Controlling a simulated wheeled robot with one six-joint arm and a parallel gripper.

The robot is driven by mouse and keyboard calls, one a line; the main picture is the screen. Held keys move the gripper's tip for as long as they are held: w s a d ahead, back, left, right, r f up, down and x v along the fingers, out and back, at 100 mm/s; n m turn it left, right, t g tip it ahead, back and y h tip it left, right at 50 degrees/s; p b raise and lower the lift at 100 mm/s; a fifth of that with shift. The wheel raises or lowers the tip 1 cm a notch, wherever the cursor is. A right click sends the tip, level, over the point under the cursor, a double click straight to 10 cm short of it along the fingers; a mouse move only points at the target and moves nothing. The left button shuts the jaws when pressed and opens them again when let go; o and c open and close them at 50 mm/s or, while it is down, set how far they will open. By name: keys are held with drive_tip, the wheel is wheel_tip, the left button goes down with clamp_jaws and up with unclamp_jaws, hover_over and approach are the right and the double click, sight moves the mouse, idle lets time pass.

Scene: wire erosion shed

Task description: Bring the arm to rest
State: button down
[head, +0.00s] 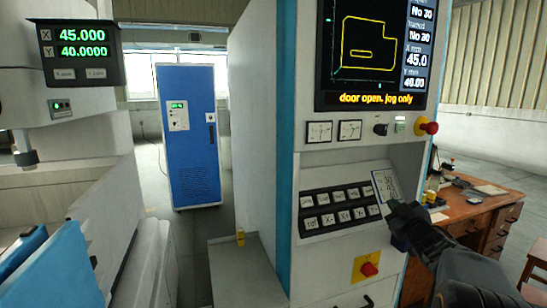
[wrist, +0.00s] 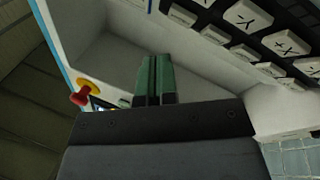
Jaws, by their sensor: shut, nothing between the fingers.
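My arm comes in from the lower right of the head view. My gripper (head: 397,224) is in front of the machine's control cabinet, to the right of the keypad and below a small pale card (head: 387,184). In the wrist view its green fingers (wrist: 153,80) are together with nothing between them. Large jog keys (wrist: 247,18) show beyond them at the upper right. I cannot tell whether the fingertips touch the panel.
The control cabinet (head: 262,120) carries a screen reading "door open, jog only" and red stop buttons (head: 369,269). A wooden desk (head: 470,207) with small items stands right, behind my arm. A blue cabinet (head: 190,135) stands farther back. Floor shows between the machines.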

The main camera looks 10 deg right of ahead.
drive_tip(key=s+d+f+m+g+h, duration=0.3)
drive_tip(key=d+f+m+g+h, duration=0.2)
drive_tip(key=f, duration=0.3)
drive_tip(key=s+a+f+m+g, duration=0.3)
drive_tip(key=s+f+g, duration=0.1)
drive_tip(key=s+g, duration=0.1)
drive_tip(key=s+a+n+g+y+p, duration=0.1)
drive_tip(key=s+a+g+y, duration=0.1)
drive_tip(key=s+a, duration=0.3)
drive_tip(key=s+a+f+n+g+y+p, duration=0.1)
drive_tip(key=s+a, duration=0.4)
drive_tip(key=a, duration=0.9)
drive_tip(key=s+a+g+y+p, duration=0.1)
drive_tip(key=s+a, duration=0.4)
drive_tip(key=a, duration=0.5)
drive_tip(key=shift+s+f+n+g+y+p, duration=0.2)
drive_tip(key=shift+f+n+g+y+p, duration=0.2)
drive_tip(key=shift+g+y, duration=0.65)
